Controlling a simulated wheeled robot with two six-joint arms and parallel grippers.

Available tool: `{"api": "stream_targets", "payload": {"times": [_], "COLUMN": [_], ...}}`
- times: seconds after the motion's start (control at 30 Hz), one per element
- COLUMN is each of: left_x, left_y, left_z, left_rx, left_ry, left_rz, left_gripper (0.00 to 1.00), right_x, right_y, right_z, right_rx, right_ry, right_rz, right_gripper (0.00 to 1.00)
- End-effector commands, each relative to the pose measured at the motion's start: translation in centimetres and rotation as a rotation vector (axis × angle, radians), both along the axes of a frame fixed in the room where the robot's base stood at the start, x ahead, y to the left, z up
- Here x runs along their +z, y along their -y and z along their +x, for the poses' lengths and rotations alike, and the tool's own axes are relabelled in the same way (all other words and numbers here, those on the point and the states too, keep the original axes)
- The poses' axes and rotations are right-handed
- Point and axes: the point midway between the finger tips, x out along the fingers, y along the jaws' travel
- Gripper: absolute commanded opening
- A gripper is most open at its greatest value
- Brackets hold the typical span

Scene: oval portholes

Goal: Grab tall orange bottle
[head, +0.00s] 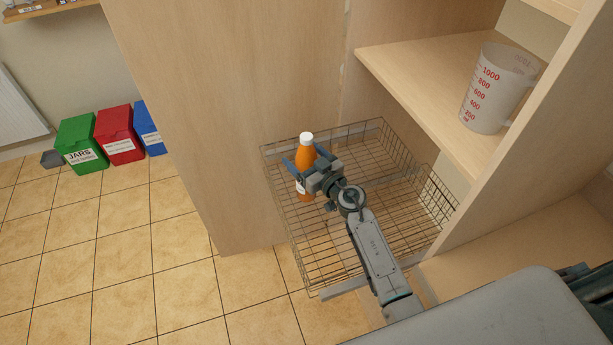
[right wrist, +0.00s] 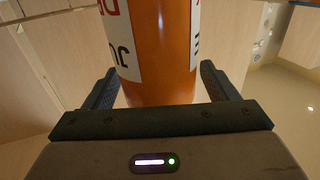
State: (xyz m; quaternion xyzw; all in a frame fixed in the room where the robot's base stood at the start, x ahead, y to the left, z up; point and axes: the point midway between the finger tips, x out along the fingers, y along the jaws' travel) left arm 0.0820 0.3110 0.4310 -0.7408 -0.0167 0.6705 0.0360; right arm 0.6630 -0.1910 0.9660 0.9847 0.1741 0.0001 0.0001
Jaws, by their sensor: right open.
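The tall orange bottle (head: 306,158) has a white cap and a white label and stands upright in the wire basket (head: 380,215), near its back left corner. My right gripper (head: 304,164) is at the bottle, with a finger on either side of it. In the right wrist view the bottle (right wrist: 158,60) stands between the two open fingers (right wrist: 155,88), and a gap shows beside the left finger. The bottle's lower part is partly hidden by the gripper in the head view. My left gripper is not in view.
The basket sits pulled out of a wooden cabinet, with a tall panel (head: 200,110) at its left. A measuring jug (head: 495,90) stands on the shelf (head: 430,85) above right. Green (head: 82,143), red (head: 119,134) and blue (head: 150,128) bins stand on the tiled floor at left.

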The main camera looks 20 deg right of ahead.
Motion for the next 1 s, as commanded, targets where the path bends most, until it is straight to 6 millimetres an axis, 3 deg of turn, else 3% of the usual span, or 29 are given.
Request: {"api": "stream_targets", "payload": {"times": [0.3, 0.7, 1.0], "left_x": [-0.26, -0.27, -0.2], "left_y": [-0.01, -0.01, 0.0], "left_z": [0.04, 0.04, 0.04], "left_rx": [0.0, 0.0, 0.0], "left_ry": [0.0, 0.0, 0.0], "left_rz": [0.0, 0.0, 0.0], "left_gripper": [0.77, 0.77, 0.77], "right_x": [0.08, 0.04, 0.28], "right_y": [-0.22, -0.22, -0.22], "right_z": [0.64, 0.62, 0.66], "right_rx": [0.0, 0.0, -0.001], "right_ry": [0.0, -0.001, 0.002], "right_rz": [0.0, 0.0, 0.0], "right_gripper": [0.8, 0.01, 0.0]}}
